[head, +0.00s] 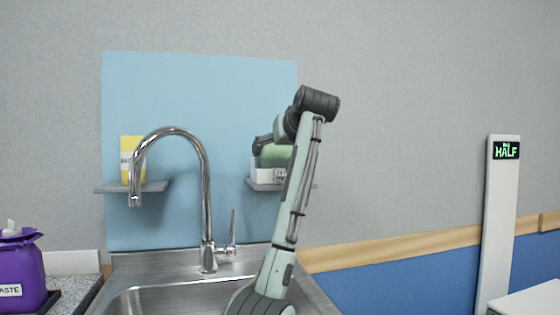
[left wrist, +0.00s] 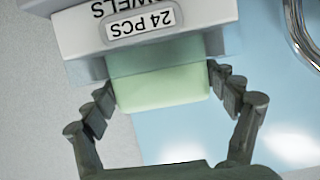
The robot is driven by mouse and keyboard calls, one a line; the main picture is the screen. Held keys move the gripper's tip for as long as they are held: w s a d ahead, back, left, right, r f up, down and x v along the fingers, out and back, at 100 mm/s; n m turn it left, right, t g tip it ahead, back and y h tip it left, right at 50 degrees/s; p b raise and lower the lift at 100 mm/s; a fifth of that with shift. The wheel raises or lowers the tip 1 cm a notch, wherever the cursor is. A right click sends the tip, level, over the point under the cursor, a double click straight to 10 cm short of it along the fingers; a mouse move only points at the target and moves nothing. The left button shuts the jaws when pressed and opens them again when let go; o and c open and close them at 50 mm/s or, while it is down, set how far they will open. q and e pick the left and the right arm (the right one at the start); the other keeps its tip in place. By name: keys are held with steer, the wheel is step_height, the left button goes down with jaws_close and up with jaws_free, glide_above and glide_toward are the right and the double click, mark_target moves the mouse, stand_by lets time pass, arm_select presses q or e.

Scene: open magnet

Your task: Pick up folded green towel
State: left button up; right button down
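The folded green towel (head: 276,157) sits in a white box (head: 263,176) on the right-hand wall shelf above the sink. In the left wrist view the towel (left wrist: 160,88) shows pale green, sticking out of the box (left wrist: 85,30), which appears upside down. My left gripper (left wrist: 163,92) is open wide, with one finger on each side of the towel. The fingertips are very close to its sides; I cannot tell whether they touch. In the head view my left gripper (head: 262,145) is partly hidden behind my own arm. My right gripper is not in view.
The shelf (head: 255,185) is fixed to a blue wall panel (head: 240,90). A curved chrome faucet (head: 207,200) rises left of my arm over the steel sink (head: 160,297). A yellow box (head: 127,150) stands on the left shelf. A purple container (head: 20,270) is at far left.

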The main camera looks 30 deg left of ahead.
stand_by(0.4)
arm_select(q)
steer(key=shift+r, duration=8.75)
steer(key=shift+f, duration=0.1)
